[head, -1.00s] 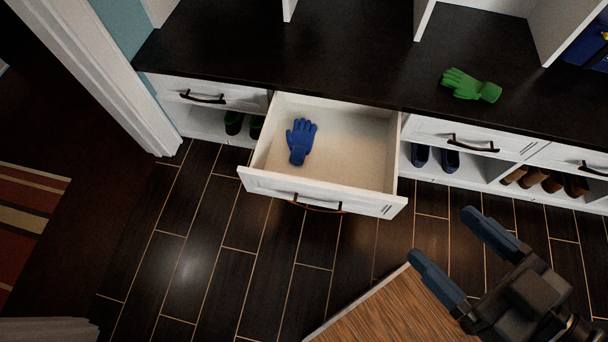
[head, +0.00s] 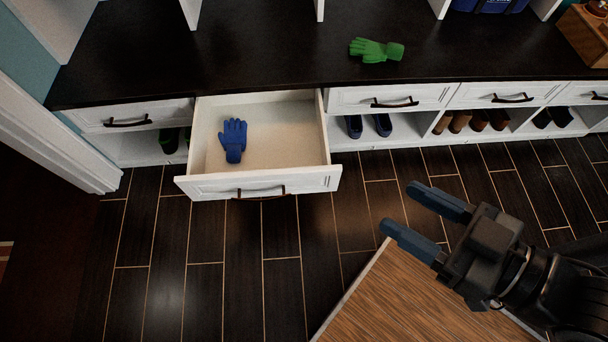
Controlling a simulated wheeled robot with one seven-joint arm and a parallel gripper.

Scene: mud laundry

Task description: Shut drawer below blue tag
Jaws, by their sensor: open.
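A white drawer (head: 258,184) stands pulled out from under the dark bench top in the head view. A blue glove (head: 234,140) lies inside it, toward the left. The drawer has a dark handle (head: 258,191) on its front. No blue tag shows clearly on it. My gripper (head: 423,218) is open and empty, at the right, in front of the bench and apart from the drawer. Its two blue-grey fingers point left toward the drawer's side of the picture.
Closed drawers (head: 392,97) flank the open one, with shoes (head: 368,126) in cubbies below. A green glove (head: 376,50) lies on the bench top (head: 260,45). A wooden surface (head: 415,295) lies below my gripper. Dark tiled floor (head: 230,260) is clear before the drawer.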

